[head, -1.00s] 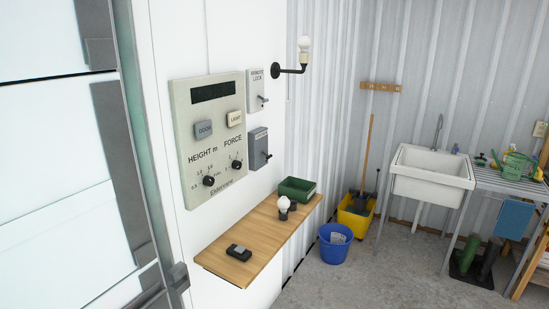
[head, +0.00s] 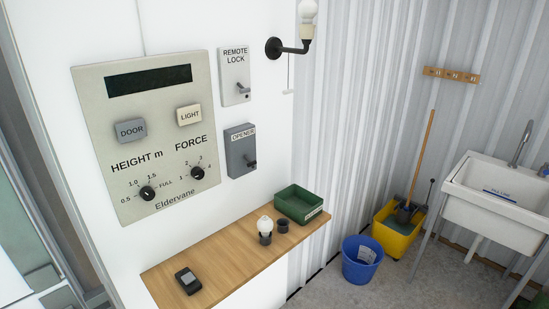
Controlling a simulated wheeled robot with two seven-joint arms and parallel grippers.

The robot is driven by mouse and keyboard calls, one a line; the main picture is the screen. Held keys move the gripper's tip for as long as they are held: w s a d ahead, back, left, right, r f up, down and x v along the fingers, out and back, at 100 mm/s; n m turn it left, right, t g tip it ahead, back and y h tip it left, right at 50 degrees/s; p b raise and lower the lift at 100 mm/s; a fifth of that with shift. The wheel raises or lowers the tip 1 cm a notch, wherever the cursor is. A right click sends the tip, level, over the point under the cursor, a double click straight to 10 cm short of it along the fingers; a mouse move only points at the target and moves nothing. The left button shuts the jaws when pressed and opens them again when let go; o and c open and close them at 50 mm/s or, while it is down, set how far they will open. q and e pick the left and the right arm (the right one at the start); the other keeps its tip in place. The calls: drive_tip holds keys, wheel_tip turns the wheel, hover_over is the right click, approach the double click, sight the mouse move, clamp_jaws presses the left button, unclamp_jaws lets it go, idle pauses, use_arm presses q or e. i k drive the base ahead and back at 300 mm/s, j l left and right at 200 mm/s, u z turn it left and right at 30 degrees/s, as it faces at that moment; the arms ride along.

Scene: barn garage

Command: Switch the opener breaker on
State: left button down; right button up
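The opener breaker (head: 241,150) is a grey box on the white wall, labelled OPENER, with a dark lever on its front that points to the right and a little down. It is right of the large beige Eldervane control panel (head: 150,139) and below the white REMOTE LOCK box (head: 235,75), which has its own lever. The panel has a dark blank display (head: 150,80), a DOOR button, a LIGHT button and two black knobs. Neither gripper shows in the head view.
A wooden shelf (head: 222,249) juts out below the panel. It carries a small dark remote (head: 188,280), a bulb (head: 265,226) in a dark base, a small dark cup and a green tray (head: 299,203). A wall lamp (head: 290,46) sticks out above. A blue bucket (head: 361,262) stands on the floor.

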sight(250, 163)
drive_tip(key=i+l+u, duration=0.1)
drive_tip(key=l, duration=0.3)
drive_tip(key=i+l, duration=0.25)
drive_tip(key=l, duration=0.15)
drive_tip(key=i+l+u, duration=0.15)
drive_tip(key=l, duration=0.25)
drive_tip(key=i+l+u, duration=0.1)
drive_tip(key=l, duration=0.3)
drive_tip(key=i+l, duration=0.2)
drive_tip(key=l, duration=0.2)
drive_tip(key=i+l+u, duration=0.15)
drive_tip(key=l, duration=0.3)
